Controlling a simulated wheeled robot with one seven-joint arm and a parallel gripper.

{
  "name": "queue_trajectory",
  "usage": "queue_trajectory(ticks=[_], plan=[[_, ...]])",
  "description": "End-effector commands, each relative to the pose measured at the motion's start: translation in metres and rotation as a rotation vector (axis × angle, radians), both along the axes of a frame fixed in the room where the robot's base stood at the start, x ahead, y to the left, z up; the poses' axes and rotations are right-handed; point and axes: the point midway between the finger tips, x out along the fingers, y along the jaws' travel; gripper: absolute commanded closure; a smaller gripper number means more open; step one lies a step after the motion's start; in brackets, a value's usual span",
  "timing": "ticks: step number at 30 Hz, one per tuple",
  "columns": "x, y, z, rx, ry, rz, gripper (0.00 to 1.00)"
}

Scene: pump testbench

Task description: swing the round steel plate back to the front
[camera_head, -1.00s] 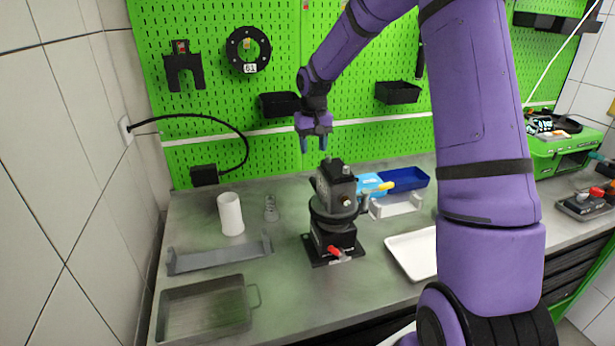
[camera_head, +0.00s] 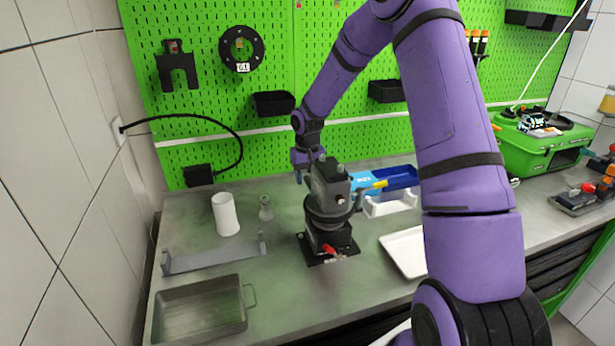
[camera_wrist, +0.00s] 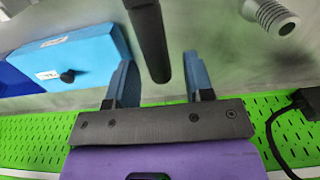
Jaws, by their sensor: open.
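The dark pump unit (camera_head: 325,205) stands upright on its black base on the bench.
Left of the pump are a white cylinder (camera_head: 227,214), a small fitting (camera_head: 265,208), a grey bracket (camera_head: 214,256) and a metal tray (camera_head: 200,312). To the right are a white tray (camera_head: 405,252) and blue bin (camera_head: 400,177). A green pegboard (camera_head: 215,120) rises behind.

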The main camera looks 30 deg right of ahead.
Motion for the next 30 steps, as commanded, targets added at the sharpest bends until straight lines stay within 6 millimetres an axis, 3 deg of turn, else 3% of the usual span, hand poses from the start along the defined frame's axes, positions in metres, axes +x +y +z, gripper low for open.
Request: queue_trajectory(ticks=[5,11,22,30], plan=[[0.000,0.000,0.000,0.000,0.000,0.000,0.54],[0.000,0.000,0.000,0.000,0.000,0.000,1.00],[-0.001,-0.003,0.000,-0.001,0.000,-0.017,1.00],[-0.004,-0.017,0.000,-0.001,-0.001,-0.098,1.00]])
